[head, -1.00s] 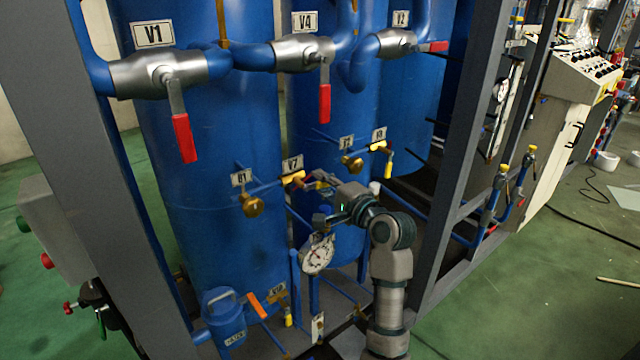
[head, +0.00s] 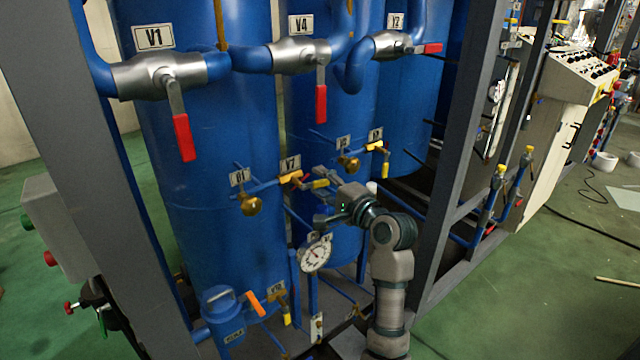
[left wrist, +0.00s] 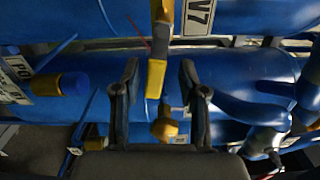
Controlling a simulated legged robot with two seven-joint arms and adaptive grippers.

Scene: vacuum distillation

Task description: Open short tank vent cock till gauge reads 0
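The V7 cock (head: 292,177) has a brass-yellow body on a thin blue pipe between two blue tanks. Its yellow-tipped handle (head: 319,184) points right, towards my left gripper (head: 321,200). In the left wrist view, my left gripper (left wrist: 160,92) is open. The yellow handle (left wrist: 156,75) lies between its two fingers, with a visible gap on each side. The V7 label (left wrist: 199,16) is at the top. A round white gauge (head: 316,253) is below the gripper; its needle reading is too small to tell. My right gripper is not in view.
Brass regulator G1 (head: 250,204) is left of V7. Another brass fitting (head: 348,163) and the yellow-handled V8 cock (head: 376,147) are to the right. Red-handled valve V4 (head: 322,98) hangs above. A grey frame post (head: 455,150) stands close to the right of my arm.

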